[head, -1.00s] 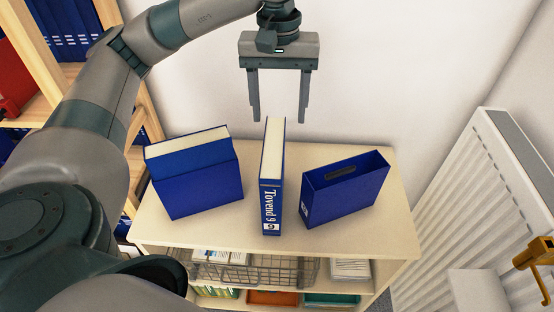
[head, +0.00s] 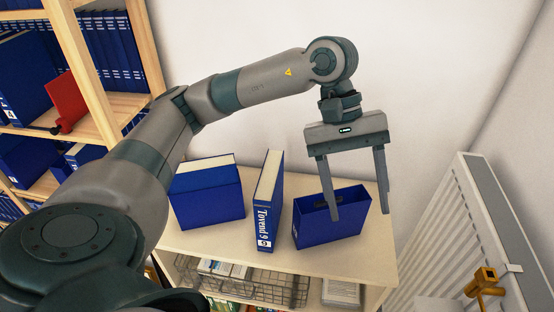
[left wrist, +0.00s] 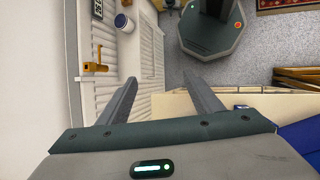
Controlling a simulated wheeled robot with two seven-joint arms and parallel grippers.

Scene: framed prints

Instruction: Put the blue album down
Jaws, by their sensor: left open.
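My left gripper (head: 359,215) is open and empty, fingers down, over the right part of that case in the head view. One finger overlaps the case in the picture; whether it touches is unclear. In the left wrist view the open fingers (left wrist: 160,81) have nothing between them. My right gripper is out of view.
A wire basket (head: 255,284) sits on the shelf below. A white radiator (head: 470,230) with a brass valve (head: 485,280) stands at right. A wooden bookcase (head: 92,75) holding blue binders is at left. A blue object (left wrist: 300,140) shows at lower right in the wrist view.

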